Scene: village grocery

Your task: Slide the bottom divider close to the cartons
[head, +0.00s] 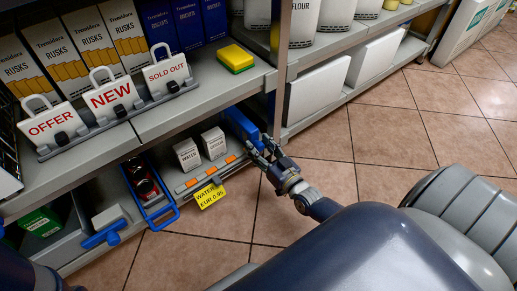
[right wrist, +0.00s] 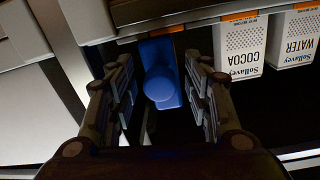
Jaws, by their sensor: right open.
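Two white cartons, one at the left (head: 188,154) and one at the right (head: 214,143), stand on the bottom shelf. In the right wrist view they read COCOA (right wrist: 239,47) and WATER (right wrist: 296,38). A blue divider (head: 241,126) stands to their right in the head view, with a gap between. In the right wrist view its round blue knob (right wrist: 162,87) shows between the fingers of my right gripper (right wrist: 160,78). That gripper (head: 265,152) is open at the divider's front end; contact cannot be told. My left gripper is not in view.
A yellow price tag (head: 209,194) hangs at the shelf front below the cartons. A shelf upright (head: 281,75) rises by my right gripper. The upper shelf holds signs and a yellow sponge (head: 236,58). Tiled floor is clear.

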